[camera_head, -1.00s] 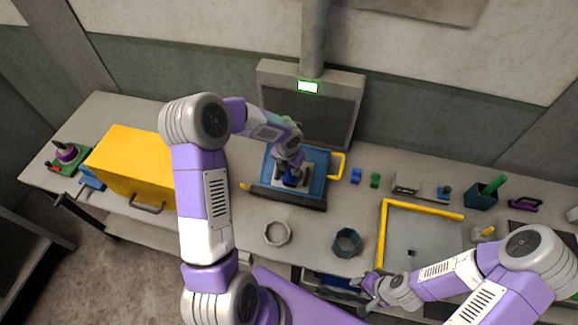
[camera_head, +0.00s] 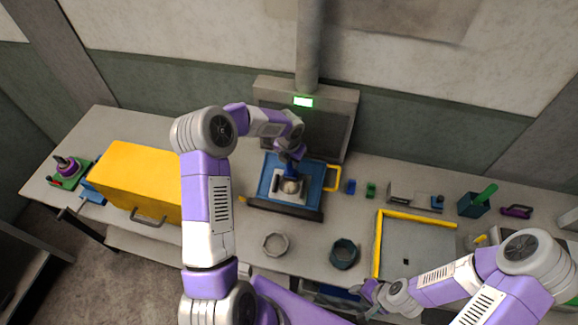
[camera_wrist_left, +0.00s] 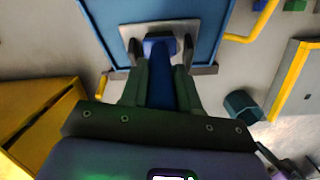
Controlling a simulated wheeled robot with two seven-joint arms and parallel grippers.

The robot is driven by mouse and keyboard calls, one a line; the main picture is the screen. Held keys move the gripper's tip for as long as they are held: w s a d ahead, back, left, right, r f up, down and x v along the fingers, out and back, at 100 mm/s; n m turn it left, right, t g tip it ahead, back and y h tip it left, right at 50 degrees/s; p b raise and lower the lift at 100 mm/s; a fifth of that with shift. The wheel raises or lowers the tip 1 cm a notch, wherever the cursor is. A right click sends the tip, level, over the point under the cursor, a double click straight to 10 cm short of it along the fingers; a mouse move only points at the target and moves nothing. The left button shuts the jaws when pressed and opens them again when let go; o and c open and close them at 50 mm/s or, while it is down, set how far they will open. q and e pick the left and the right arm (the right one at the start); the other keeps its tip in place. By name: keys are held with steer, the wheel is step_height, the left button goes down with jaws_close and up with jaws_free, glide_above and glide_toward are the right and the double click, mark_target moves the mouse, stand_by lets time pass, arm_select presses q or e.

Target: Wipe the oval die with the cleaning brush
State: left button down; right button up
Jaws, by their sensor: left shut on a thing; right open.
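My left gripper (camera_head: 290,154) is shut on a blue-handled tool, apparently the cleaning brush (camera_head: 291,172), above the blue press bed (camera_head: 313,190). A pale plate (camera_head: 275,196) lies on the bed. A rounded, light die (camera_head: 290,187) shows on it just below the brush; I cannot tell if they touch, nor clearly see its oval shape. My right gripper (camera_head: 370,290) is open and empty near the table's front edge.
A grey press frame with a green lamp (camera_head: 303,101) stands behind the bed. A yellow box (camera_head: 138,180) is at left. A yellow-edged tray (camera_head: 415,222) and a teal holder (camera_head: 474,204) are at right.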

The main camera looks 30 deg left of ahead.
arm_select(q)
steer(key=shift+w+r, duration=0.15)
steer(key=shift+w, duration=0.15)
steer(key=shift+s+d+f+b, duration=0.1)
steer(key=shift+s+f+b, duration=0.45)
steer(key=shift+s, duration=0.2)
arm_select(e)
steer(key=shift+f+b, duration=1.15)
steer(key=shift+f, duration=0.5)
arm_select(q)
steer(key=s+f, duration=0.1)
steer(key=s, duration=0.2)
steer(key=s+d+f, duration=0.1)
steer(key=s, duration=0.1)
steer(key=shift+d+f, duration=0.1)
steer(key=shift+f, duration=0.2)
step_height(320, 180, up, 5)
steer(key=s+p, duration=0.2)
steer(key=p, duration=0.1)
steer(key=shift+s+d+r, duration=0.2)
steer(key=shift+s+d, duration=0.15)
arm_select(e)
step_height(320, 180, up, 3)
steer(key=shift+r, duration=0.2)
